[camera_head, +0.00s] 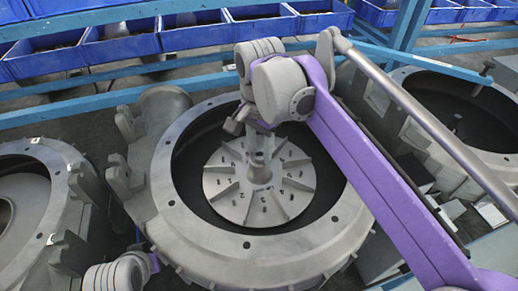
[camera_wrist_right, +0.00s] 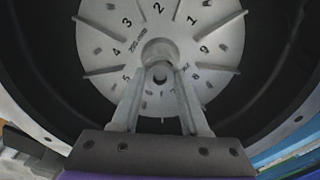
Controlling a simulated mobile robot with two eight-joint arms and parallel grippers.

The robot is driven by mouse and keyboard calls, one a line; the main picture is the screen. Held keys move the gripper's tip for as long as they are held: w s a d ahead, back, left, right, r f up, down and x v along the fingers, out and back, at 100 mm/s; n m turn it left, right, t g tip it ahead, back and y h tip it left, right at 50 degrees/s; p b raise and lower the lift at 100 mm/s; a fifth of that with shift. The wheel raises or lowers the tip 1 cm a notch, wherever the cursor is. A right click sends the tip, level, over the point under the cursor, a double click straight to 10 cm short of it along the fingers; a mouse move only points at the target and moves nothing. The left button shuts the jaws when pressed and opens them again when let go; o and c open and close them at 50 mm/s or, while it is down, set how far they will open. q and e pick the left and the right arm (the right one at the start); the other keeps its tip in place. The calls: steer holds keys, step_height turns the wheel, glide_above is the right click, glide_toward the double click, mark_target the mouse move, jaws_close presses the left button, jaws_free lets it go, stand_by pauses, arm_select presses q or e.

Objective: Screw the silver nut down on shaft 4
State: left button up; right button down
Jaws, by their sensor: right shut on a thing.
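My right gripper (camera_head: 259,158) points down over the middle of the numbered grey impeller disc (camera_head: 285,203) in the central blower housing. In the right wrist view its two fingers (camera_wrist_right: 160,82) close around a small grey ring with a dark hole, which looks like the silver nut (camera_wrist_right: 160,67). The nut is at the disc's hub (camera_wrist_right: 157,46). The fingers hide much of it, and I cannot tell whether it touches the shaft. The shaft itself is hidden. My left gripper's fingers do not show; only part of that arm is at the lower left.
The round housing (camera_head: 178,222) has a bolt-holed rim and a deep dark gap around the disc. Another housing (camera_head: 42,171) stands at left and one (camera_head: 493,165) at right. Blue bins (camera_head: 118,47) on a blue rack (camera_head: 75,101) line the back.

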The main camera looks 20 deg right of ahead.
steer(key=m, duration=1.5)
steer(key=c, duration=0.7)
jaws_free()
